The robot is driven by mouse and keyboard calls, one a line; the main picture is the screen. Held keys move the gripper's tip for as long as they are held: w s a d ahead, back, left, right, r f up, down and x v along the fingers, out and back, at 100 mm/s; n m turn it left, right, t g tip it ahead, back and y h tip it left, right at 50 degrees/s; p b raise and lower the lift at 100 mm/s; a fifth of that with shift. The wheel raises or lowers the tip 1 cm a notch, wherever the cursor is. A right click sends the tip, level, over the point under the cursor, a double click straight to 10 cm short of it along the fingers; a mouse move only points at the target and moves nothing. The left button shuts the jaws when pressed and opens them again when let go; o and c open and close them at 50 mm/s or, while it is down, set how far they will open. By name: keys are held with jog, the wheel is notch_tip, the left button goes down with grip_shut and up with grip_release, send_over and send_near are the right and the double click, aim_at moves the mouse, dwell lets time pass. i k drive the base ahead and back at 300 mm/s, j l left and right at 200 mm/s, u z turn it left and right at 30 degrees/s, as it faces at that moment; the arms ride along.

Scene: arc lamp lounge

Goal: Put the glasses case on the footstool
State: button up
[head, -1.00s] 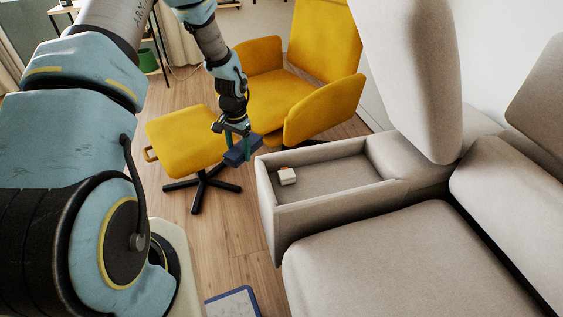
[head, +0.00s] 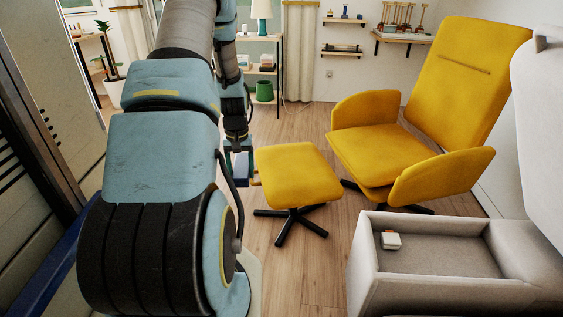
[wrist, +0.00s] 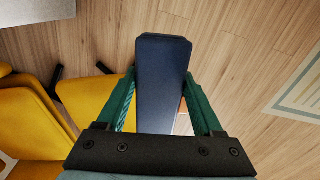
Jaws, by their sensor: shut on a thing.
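The glasses case (wrist: 163,85) is a dark blue, long box held between the green fingers of my gripper (wrist: 163,100) in the wrist view. In the head view the case (head: 243,168) is partly hidden behind my arm, and my gripper (head: 238,160) is just left of the footstool. The footstool (head: 298,172) has a yellow cushion on a black star base. Its top is empty. The case is beside the stool's left edge in the picture; I cannot tell the exact gap.
A yellow armchair (head: 400,145) stands right of the footstool. A grey sofa storage box (head: 440,290) at lower right holds a small white and orange item (head: 390,240). Shelves and a green bin (head: 264,91) stand at the back. Wood floor is free around the stool.

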aim_at(298, 167)
jog(key=i+j+u, duration=0.25)
jog(key=i+j, duration=0.35)
jog(key=i+l+u, duration=0.25)
jog(key=i+l, duration=0.65)
